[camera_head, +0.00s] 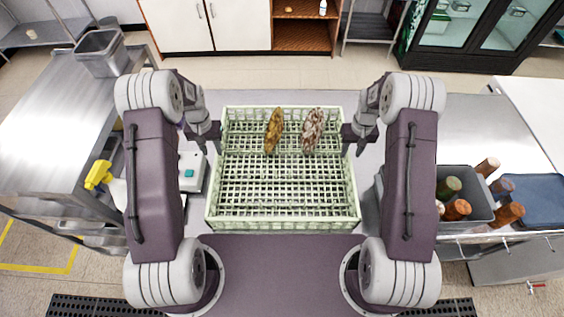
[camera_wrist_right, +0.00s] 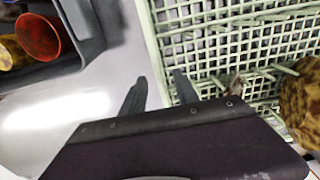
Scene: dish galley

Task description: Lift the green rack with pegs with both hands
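The pale green rack with pegs (camera_head: 283,225) stands on a grey surface in the middle of the head view. Two patterned dishes stand on edge in its far part: a yellow-brown one (camera_head: 274,130) and a brown-and-white mottled one (camera_head: 313,130). My left gripper (camera_head: 212,147) is at the rack's left wall, its fingers apart. My right gripper (camera_head: 350,147) is at the right wall. In the right wrist view its two fingers (camera_wrist_right: 160,93) are apart, one outside the rack and one over its edge. Whether either gripper touches the rack I cannot tell.
A grey bin (camera_head: 465,217) with several brownish cups stands to the right, beside a blue item (camera_head: 535,200). A small pale device with a teal button (camera_head: 189,173) and a yellow spray bottle (camera_head: 99,176) are to the left. A metal bin (camera_head: 101,53) stands back left.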

